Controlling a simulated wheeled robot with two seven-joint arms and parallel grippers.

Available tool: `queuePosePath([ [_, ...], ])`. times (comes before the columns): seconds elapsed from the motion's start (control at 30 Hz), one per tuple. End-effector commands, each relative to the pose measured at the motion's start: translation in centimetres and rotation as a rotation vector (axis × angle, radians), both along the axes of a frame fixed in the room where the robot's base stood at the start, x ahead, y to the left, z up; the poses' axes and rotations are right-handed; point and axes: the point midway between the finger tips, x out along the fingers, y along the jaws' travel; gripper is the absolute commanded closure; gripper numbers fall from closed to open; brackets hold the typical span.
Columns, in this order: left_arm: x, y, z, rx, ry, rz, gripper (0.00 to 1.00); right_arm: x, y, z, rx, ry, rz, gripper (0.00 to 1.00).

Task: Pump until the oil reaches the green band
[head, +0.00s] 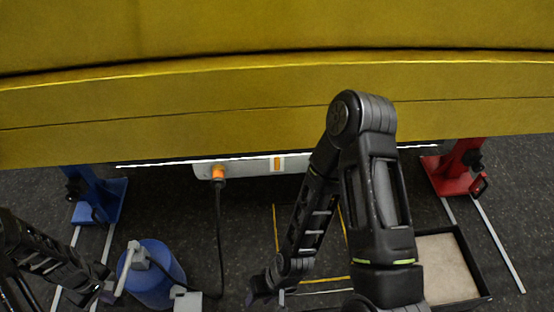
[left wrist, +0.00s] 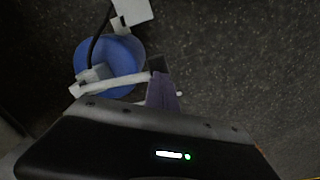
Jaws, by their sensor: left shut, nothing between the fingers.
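The blue oil pump (head: 164,282) stands on the floor at the lower left, with a pale lever handle (head: 125,270) on its top. It also shows in the left wrist view (left wrist: 125,55), where its white handle (left wrist: 125,80) runs sideways to my fingers. My left gripper (head: 106,296) is shut and empty beside the handle's end; its purple finger (left wrist: 160,90) overlaps the handle's end in the wrist view, and I cannot tell whether they touch. My right gripper (head: 258,292) is low in the middle, partly cut off from clear view. No green band or oil level is readable.
A black hose (head: 219,240) runs from an orange connector (head: 217,172) under the yellow boom (head: 200,100) down toward the pump. A blue stand (head: 100,195) and a red stand (head: 455,170) stand at the sides. A shallow black-rimmed tray (head: 447,265) lies at lower right.

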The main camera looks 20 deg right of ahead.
Motion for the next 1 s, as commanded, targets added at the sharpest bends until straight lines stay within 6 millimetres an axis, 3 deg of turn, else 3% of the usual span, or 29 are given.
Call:
queuePosePath([
  [1.0,0.1,0.0,-3.2,0.0,-0.003,0.0,1.0,0.0,0.0,-2.6,0.0,0.0,-0.001,0.64],
])
